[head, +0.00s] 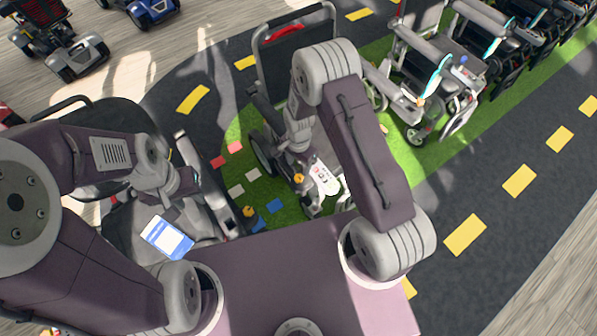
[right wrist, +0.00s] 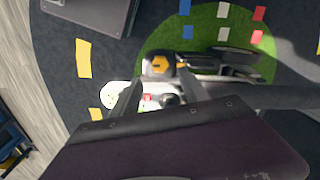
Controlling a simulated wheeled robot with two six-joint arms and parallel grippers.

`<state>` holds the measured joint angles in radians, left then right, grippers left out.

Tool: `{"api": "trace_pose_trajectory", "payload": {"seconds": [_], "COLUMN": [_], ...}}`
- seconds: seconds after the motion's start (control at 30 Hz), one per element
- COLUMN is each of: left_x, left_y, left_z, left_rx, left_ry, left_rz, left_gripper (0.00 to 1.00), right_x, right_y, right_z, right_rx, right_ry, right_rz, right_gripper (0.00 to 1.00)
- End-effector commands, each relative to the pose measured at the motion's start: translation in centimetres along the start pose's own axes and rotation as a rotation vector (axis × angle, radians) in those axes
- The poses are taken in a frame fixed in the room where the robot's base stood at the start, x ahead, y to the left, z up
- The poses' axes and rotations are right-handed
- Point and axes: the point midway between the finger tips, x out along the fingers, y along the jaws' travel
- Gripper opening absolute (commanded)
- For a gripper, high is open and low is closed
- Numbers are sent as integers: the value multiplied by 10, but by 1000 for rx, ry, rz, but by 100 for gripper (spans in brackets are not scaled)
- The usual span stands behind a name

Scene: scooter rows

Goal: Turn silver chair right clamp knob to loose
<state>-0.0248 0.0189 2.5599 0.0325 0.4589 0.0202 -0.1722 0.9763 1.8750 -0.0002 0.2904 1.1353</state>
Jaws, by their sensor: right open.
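The silver chair (head: 262,152) stands centre in the head view on a green patch, its dark backrest (head: 285,65) at the far end. A black knob with an orange face (head: 299,178) sits on its near side. It also shows in the right wrist view (right wrist: 158,66), just beyond the fingertips. My right gripper (right wrist: 160,80) is open, with a dark round part (right wrist: 168,100) of the chair between its fingers in the picture. Contact cannot be told. My left gripper (head: 185,182) is at the left, above another seat; its fingers are unclear.
A dark chair or scooter (head: 215,198) stands left, with another orange-faced knob (head: 249,211). A blue-and-white card (head: 167,238) lies there. Silver wheelchairs (head: 430,70) stand in a row at upper right. Dark road with yellow dashes (head: 465,235) is clear at right.

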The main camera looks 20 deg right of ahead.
Motion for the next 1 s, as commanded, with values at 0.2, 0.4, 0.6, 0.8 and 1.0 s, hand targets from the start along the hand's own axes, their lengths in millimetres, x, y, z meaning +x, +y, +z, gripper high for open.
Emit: {"api": "trace_pose_trajectory", "payload": {"seconds": [0.2,0.4,0.6,0.8,1.0], "left_x": [0,0,0,0,0], "left_y": [0,0,0,0,0], "left_z": [0,0,0,0,0], "left_rx": [0,0,0,0,0], "left_ry": [0,0,0,0,0], "left_rz": [0,0,0,0,0], "left_gripper": [36,36,36,36,36], "right_x": [48,74,79,79,79], "right_y": [1,0,0,0,0], "right_z": [0,0,0,0,0], "right_rx": [-1,-1,-2,-2,-2], "right_ry": [-2,0,0,0,0], "right_rz": [3,1,-1,0,0], "right_gripper": [53,53,53,28,0]}}
